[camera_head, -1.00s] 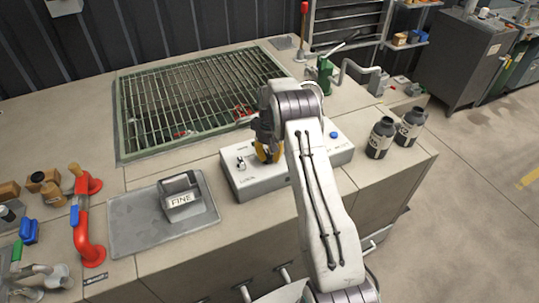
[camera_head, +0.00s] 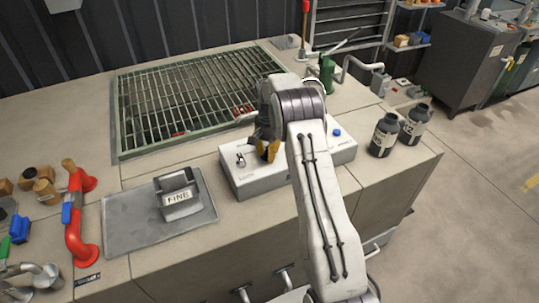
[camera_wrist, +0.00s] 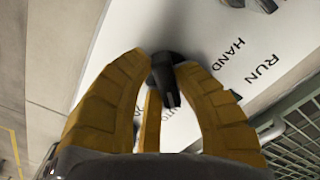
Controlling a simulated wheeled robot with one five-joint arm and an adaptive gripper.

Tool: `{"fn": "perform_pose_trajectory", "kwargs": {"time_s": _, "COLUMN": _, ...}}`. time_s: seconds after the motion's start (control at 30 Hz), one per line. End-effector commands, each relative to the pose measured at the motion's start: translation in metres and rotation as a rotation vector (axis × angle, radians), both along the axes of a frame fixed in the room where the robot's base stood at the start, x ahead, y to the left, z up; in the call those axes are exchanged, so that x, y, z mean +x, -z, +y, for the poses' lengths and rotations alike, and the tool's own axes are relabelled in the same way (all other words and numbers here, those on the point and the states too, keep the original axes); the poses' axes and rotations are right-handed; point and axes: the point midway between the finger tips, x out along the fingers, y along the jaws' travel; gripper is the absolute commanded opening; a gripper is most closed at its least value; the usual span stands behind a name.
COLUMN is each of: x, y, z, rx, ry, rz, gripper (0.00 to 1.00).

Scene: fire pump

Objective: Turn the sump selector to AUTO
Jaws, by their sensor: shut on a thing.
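The selector, a black knob (camera_wrist: 165,76) with a pointer, sits on the white panel of the control box (camera_head: 258,188). My gripper (camera_wrist: 166,68) is shut on this knob, with its yellow fingers around it in the wrist view. The pointer is aimed down the picture, close to a partly covered label that seems to read AUTO. The labels HAND (camera_wrist: 235,63) and RUN (camera_wrist: 264,70) lie up and right of the knob. In the head view my gripper (camera_head: 267,153) is over the box and hides the knob.
Another small selector (camera_head: 240,160) is on the box's left, and a blue button (camera_head: 337,132) on its right. A metal grating (camera_head: 190,95) lies behind. A block marked FINE (camera_head: 180,198), red pipework (camera_head: 75,225) and two dark bottles (camera_head: 385,134) stand nearby.

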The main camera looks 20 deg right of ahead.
Motion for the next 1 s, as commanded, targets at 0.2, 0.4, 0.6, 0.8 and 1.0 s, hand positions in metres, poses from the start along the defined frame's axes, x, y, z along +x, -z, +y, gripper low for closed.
{"fn": "perform_pose_trajectory", "kwargs": {"time_s": 0.2, "x": -0.0007, "y": 0.0021, "z": 0.0016, "rx": 0.001, "ry": 0.156, "rz": 0.004, "gripper": 0.0}}
{"fn": "perform_pose_trajectory", "kwargs": {"time_s": 0.4, "x": -0.0005, "y": 0.0019, "z": 0.0024, "rx": 0.001, "ry": 0.255, "rz": 0.003, "gripper": 0.0}}
{"fn": "perform_pose_trajectory", "kwargs": {"time_s": 0.6, "x": -0.0006, "y": 0.0017, "z": 0.0028, "rx": 0.001, "ry": 0.31, "rz": 0.003, "gripper": 0.0}}
{"fn": "perform_pose_trajectory", "kwargs": {"time_s": 0.8, "x": -0.0006, "y": 0.0016, "z": 0.0029, "rx": 0.0, "ry": 0.329, "rz": 0.004, "gripper": 0.0}}
{"fn": "perform_pose_trajectory", "kwargs": {"time_s": 1.0, "x": -0.0007, "y": 0.0016, "z": 0.0029, "rx": 0.0, "ry": 0.331, "rz": 0.004, "gripper": 0.0}}
